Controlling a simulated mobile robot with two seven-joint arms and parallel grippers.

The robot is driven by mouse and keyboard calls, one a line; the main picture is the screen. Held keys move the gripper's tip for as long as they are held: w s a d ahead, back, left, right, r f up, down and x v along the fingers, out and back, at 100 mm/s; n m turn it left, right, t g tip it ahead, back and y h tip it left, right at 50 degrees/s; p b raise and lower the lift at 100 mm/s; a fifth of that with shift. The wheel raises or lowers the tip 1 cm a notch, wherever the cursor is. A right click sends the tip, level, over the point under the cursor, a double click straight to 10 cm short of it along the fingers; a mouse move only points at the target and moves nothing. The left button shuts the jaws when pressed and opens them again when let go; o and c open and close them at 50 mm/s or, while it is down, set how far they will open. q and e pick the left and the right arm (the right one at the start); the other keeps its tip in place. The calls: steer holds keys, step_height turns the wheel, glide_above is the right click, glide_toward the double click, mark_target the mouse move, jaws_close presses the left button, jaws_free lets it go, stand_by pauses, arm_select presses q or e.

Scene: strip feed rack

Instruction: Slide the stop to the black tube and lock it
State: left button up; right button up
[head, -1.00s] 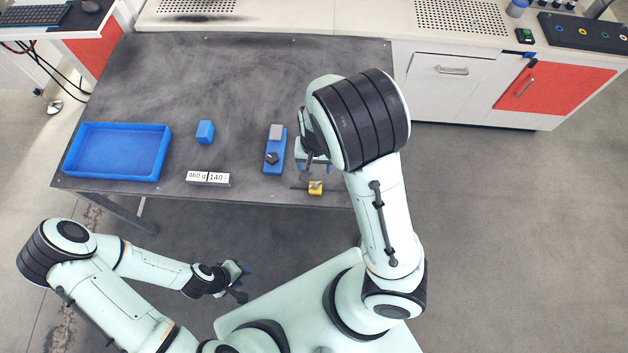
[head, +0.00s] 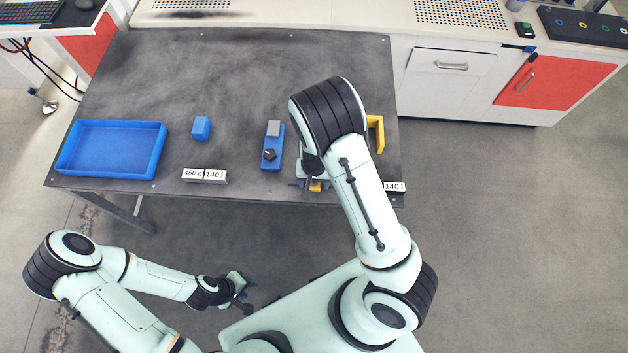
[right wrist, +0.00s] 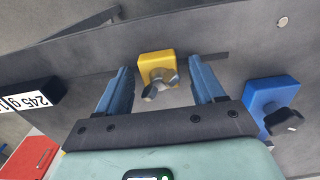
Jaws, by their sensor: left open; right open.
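A yellow block with a grey wing knob, seemingly the stop (right wrist: 153,64), lies between the spread fingers of my right gripper (right wrist: 161,76) in the right wrist view. The fingers stand apart from its sides, and I cannot tell how far above it they are. In the head view the yellow block (head: 315,187) shows at the table's front edge, partly hidden by my right gripper (head: 312,181). A dark thin strip runs beside the block. I cannot make out the black tube for certain. My left gripper (head: 241,287) is open and empty, off the table's front edge.
A blue fixture with a black knob (head: 272,148) stands left of my right gripper. A blue cube (head: 201,128), a blue tray (head: 110,150) and a label plate (head: 205,175) are further left. A yellow bracket (head: 377,131) stands right, behind my arm. The table's back is clear.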

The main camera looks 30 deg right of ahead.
jaws_close()
steer(key=s+d, duration=0.1)
steer(key=d, duration=0.1)
steer(key=s+d+b, duration=0.1)
steer(key=d, duration=0.1)
steer(key=s+d, duration=0.2)
steer(key=shift+s+d+b, duration=0.1)
steer(key=shift+d+b, duration=0.25)
steer(key=shift+b, duration=0.05)
arm_select(q)
steer(key=shift+s+f, duration=1.05)
steer(key=shift+f, duration=0.1)
arm_select(e)
jaws_free()
steer(key=shift+r, duration=0.15)
